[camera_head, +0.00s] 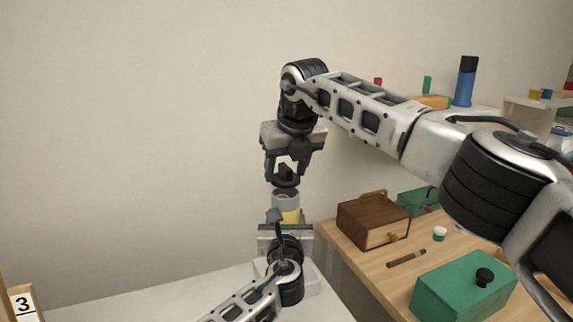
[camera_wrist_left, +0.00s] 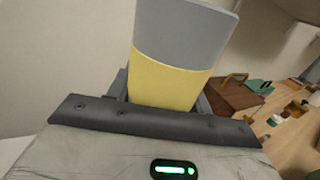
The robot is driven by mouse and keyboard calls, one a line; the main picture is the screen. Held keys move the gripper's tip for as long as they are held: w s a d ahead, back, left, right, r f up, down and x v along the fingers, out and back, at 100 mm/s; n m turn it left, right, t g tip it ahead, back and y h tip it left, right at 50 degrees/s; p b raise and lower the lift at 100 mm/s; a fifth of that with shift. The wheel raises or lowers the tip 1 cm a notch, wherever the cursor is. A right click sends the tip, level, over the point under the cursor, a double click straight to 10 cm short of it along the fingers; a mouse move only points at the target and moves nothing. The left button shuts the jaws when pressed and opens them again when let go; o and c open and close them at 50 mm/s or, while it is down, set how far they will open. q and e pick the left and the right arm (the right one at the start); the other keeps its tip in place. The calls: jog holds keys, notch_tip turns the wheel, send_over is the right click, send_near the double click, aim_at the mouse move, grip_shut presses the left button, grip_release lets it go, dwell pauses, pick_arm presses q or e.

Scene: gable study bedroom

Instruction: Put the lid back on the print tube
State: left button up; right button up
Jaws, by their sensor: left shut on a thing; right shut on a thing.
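The print tube (camera_head: 286,199) is grey above with a yellow band below, and stands roughly upright. My left gripper (camera_head: 284,220) is shut on it from below; the tube also fills the middle of the left wrist view (camera_wrist_left: 178,70). The dark lid (camera_head: 286,181) with a knob on top is directly above the tube's upper end. My right gripper (camera_head: 286,170) points down and is shut on the lid's knob. I cannot tell whether the lid touches the tube rim. In the left wrist view the lid is out of frame.
A wooden desk at right (camera_head: 437,257) holds a brown box (camera_head: 372,222), a green box with a black knob (camera_head: 462,290), a small white-lidded jar (camera_head: 439,233) and a brown stick (camera_head: 406,259). A blue bottle (camera_head: 465,82) stands behind. The white surface (camera_head: 150,300) at lower left looks bare.

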pick_arm(q)
jog(key=shift+f, duration=0.1)
pick_arm(e)
jog(key=shift+f, duration=0.6)
jog(key=shift+f, duration=0.65)
jog(key=o, duration=1)
pick_arm(q)
jog(key=shift+f, duration=0.1)
pick_arm(e)
jog(key=v, duration=1.2)
pick_arm(q)
jog(key=o, duration=1.5)
